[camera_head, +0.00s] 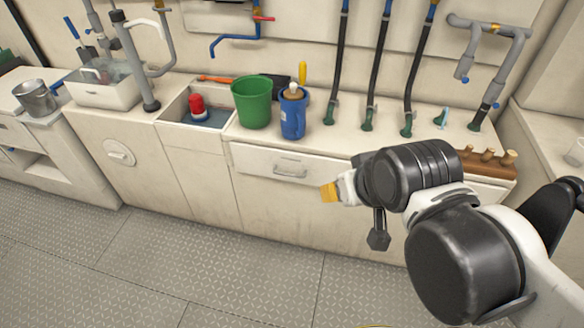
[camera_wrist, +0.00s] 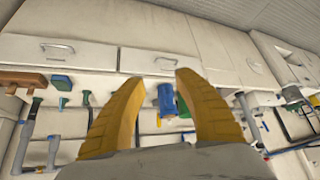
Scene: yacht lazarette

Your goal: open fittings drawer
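A cream drawer front (camera_head: 258,160) with a metal bar handle (camera_head: 290,170) is in the counter face, left of my gripper, and looks shut. In the wrist view, which is upside down, this drawer (camera_wrist: 138,58) and its handle (camera_wrist: 165,62) show between and beyond my fingertips. A second drawer (camera_wrist: 30,45) with a handle (camera_wrist: 57,47) shows at the left there; my arm hides most of it in the head view. No label tells which is the fittings drawer. My gripper (camera_wrist: 161,76) has its yellow fingers apart and empty. In the head view my gripper (camera_head: 330,192) is in front of the counter, apart from the handle.
On the counter stand a green bucket (camera_head: 252,103), a blue container (camera_head: 293,115), and hoses rising from green fittings (camera_head: 367,124). A sink (camera_head: 178,112) with a red-topped item lies left. A wooden rack (camera_head: 487,164) sits right. The grey floor (camera_head: 240,265) in front is clear.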

